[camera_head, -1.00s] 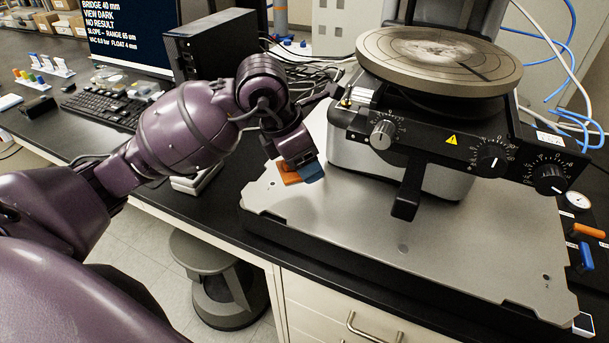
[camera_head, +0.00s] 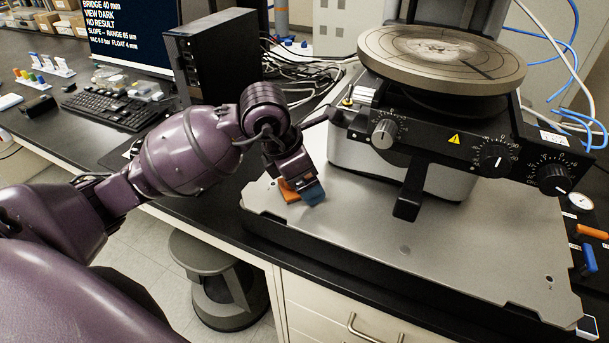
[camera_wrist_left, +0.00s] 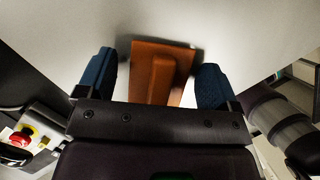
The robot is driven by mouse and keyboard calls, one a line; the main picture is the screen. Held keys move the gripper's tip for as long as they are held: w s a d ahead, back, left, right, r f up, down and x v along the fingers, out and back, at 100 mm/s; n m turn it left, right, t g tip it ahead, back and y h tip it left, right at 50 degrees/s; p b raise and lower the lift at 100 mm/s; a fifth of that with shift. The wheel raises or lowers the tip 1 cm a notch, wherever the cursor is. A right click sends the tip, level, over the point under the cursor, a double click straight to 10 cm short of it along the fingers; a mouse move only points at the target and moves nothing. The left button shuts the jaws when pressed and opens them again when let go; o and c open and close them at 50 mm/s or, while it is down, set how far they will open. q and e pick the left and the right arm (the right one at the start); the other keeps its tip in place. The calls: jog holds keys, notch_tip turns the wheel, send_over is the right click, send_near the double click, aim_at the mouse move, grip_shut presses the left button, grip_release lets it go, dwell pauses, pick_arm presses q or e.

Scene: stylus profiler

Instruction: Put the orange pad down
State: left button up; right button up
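The orange pad (camera_head: 289,193) is on the bare left part of the grey metal plate (camera_head: 420,262), left of the instrument. In the left wrist view the pad (camera_wrist_left: 158,72) shows as a flat piece with a raised middle ridge, with a dark shadow along its edge. My left gripper (camera_head: 302,192) is right at the pad, low over the plate. In the wrist view its two blue fingers (camera_wrist_left: 155,85) stand on either side of the pad's ridge with gaps to it, so it is open. My right gripper is not in view.
The profiler's round stage (camera_head: 440,58) and its black knob panel (camera_head: 455,150) overhang the plate at right. A black computer box (camera_head: 212,55) and a keyboard (camera_head: 112,105) stand behind my left arm. The plate's front part is clear. A grey stool (camera_head: 222,285) is below.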

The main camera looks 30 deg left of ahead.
aim_at(281, 189)
pick_arm(q)
jog(key=shift+d, duration=0.1)
jog(key=shift+r, duration=0.2)
jog(key=v, duration=1.2)
jog(key=shift+p, duration=0.4)
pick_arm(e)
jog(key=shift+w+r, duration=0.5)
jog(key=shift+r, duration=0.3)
pick_arm(q)
jog(key=shift+f, duration=0.1)
